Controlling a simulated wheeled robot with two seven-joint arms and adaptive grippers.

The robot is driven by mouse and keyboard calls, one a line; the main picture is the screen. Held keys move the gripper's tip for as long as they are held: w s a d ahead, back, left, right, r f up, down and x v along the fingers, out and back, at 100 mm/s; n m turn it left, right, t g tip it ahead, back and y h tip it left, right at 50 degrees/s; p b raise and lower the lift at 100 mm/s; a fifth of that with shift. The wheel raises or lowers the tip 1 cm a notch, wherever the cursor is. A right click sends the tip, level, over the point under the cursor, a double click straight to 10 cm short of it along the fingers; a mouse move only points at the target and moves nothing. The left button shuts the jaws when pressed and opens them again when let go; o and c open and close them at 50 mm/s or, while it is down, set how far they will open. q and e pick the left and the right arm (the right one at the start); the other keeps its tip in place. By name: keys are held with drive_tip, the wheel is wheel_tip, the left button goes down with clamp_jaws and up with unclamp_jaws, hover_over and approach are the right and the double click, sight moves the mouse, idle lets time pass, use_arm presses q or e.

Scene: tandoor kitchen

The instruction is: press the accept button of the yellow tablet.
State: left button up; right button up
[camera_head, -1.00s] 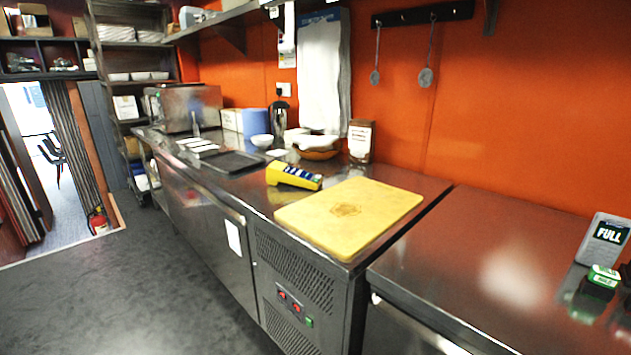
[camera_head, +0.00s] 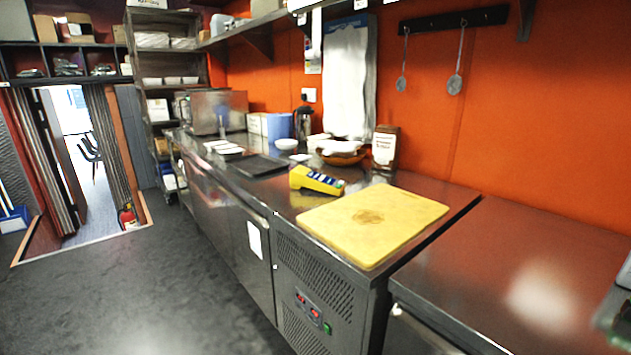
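A small yellow device with a dark and light face (camera_head: 316,180) lies on the steel counter, behind the yellow cutting board; it is the only yellow tablet-like thing I see. Its screen and buttons are too small to read, so I cannot make out an accept button. Neither of my grippers shows in the head view, and nothing touches the yellow device.
The yellow cutting board (camera_head: 373,222) lies at the front of the steel counter (camera_head: 270,199). A dark tray (camera_head: 258,165), a brown basket (camera_head: 343,158) and a labelled brown packet (camera_head: 384,148) stand around the device. The dark floor (camera_head: 160,285) at left is clear.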

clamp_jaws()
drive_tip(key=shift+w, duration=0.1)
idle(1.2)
